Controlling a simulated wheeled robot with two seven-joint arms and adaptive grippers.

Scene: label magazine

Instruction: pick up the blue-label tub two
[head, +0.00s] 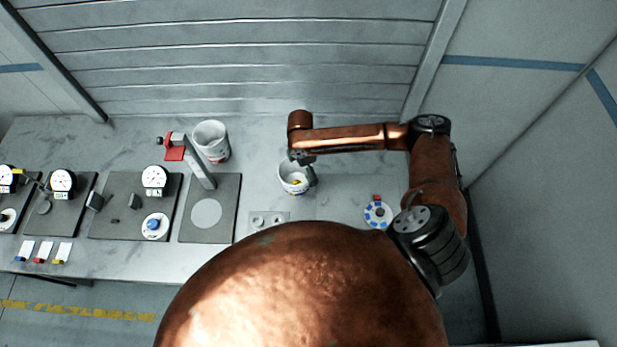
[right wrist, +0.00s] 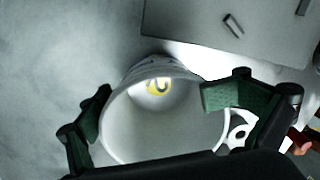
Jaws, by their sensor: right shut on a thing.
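A white tub (head: 291,182) is on the worktop, left of the grey mat, under my right gripper (head: 303,166). In the right wrist view the same tub (right wrist: 165,125) sits between the two green-padded fingers of my right gripper (right wrist: 155,108), which is shut on it. A yellow disc with a dark mark like a 2 (right wrist: 158,87) shows inside at the bottom. Whether the tub is touching the worktop is unclear. My left gripper is not in view.
A larger white bucket (head: 211,141) stands at the back, by a red clamp-like stand (head: 174,153). A blue-and-white wheel (head: 378,214) lies at the right. Dials on dark plates (head: 130,228) fill the left. A grey mat (head: 345,190) is mostly bare.

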